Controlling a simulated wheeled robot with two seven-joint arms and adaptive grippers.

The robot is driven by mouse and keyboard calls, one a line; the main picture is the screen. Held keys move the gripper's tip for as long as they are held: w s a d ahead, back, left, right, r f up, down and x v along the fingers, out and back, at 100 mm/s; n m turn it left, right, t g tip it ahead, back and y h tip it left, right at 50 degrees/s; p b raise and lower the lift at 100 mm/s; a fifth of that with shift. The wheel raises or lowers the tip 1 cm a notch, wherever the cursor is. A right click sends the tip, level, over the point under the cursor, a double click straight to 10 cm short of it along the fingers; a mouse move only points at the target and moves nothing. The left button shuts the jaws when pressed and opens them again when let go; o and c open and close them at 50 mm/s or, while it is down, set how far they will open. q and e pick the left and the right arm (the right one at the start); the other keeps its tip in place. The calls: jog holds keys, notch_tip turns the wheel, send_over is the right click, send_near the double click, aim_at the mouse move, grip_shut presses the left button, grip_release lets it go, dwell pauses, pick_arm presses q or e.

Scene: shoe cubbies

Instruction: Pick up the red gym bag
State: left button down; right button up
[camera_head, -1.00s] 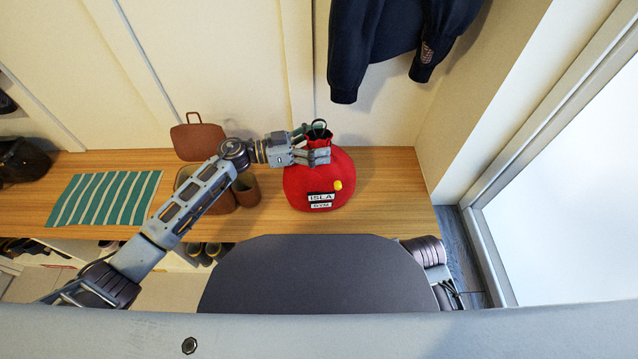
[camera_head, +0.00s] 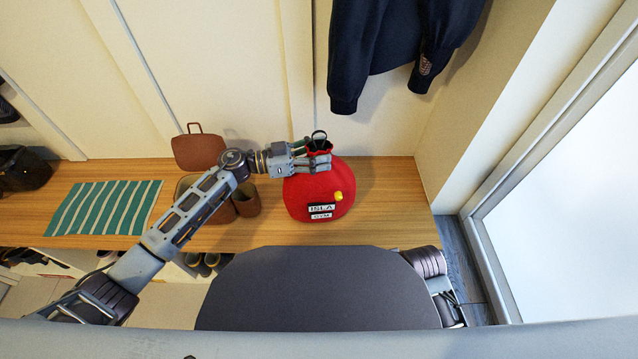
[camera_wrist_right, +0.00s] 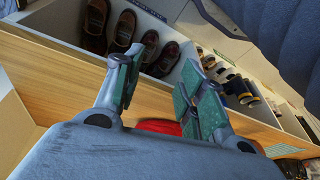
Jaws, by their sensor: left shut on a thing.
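The red gym bag (camera_head: 318,199) stands on the wooden bench in the head view, with a white ISLA GYM label and a yellow spot on its front. My left gripper (camera_head: 318,157) is shut on the bag's gathered neck, with a dark loop showing above the fingers. In the right wrist view a strip of red, apparently the bag (camera_wrist_right: 158,126), shows behind my right gripper (camera_wrist_right: 158,95). That gripper's fingers are apart with nothing between them. In the head view the right gripper is hidden.
A dark jacket (camera_head: 395,50) hangs above. Shoes (camera_wrist_right: 125,30) sit in cubbies below. Bench space right of the red bag is clear.

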pick_arm(q)
jog(key=shift+r, duration=0.15)
jog(key=shift+r, duration=0.45)
notch_tip(320, 180, up, 8)
jog(key=p, duration=0.3)
jog(key=shift+f+p, duration=0.1)
jog(key=shift+p, duration=0.2)
jog(key=shift+r, duration=0.6)
pick_arm(e)
jog(key=shift+g+h, duration=0.3)
jog(key=shift+g, duration=0.2)
jog(key=shift+s+d+f, duration=0.15)
jog(key=shift+d+f, duration=0.05)
jog(key=shift+f, duration=0.65)
jog(key=shift+s+d+f, duration=0.1)
jog(key=shift+d+f, duration=0.05)
jog(key=shift+f, duration=0.75)
jog(key=shift+s+d+f, duration=0.15)
jog(key=shift+d+f, duration=0.05)
jog(key=shift+f, duration=0.65)
jog(key=shift+s, duration=0.1)
